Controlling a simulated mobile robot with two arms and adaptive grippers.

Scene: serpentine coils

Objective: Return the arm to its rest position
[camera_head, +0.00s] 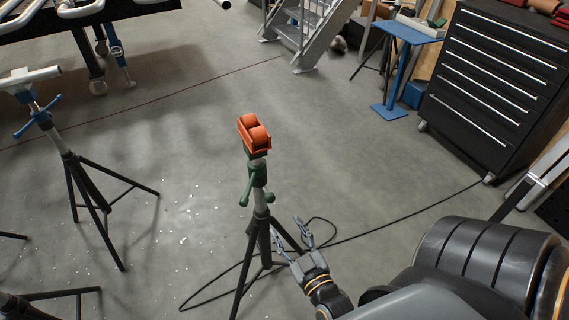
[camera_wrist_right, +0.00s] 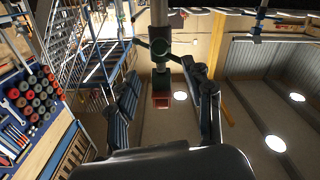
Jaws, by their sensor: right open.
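My right arm (camera_head: 490,265) comes in from the lower right of the head view. My right gripper (camera_head: 290,236) is open and empty, low beside the pole of a stand with an orange roller head (camera_head: 255,134). Its two fingers (camera_wrist_right: 165,105) are spread apart in the wrist view. The same stand (camera_wrist_right: 160,45) shows upside down between them there, and its red-orange head (camera_wrist_right: 161,98) lies further into the picture. No contact with the stand is clear. My left gripper is not in view.
A black drawer cabinet (camera_head: 490,75) stands at the right, near a blue pedestal table (camera_head: 398,70). Another tripod stand (camera_head: 75,160) is at the left. Metal stairs (camera_head: 310,30) are at the back. A black cable (camera_head: 400,215) lies on open grey floor.

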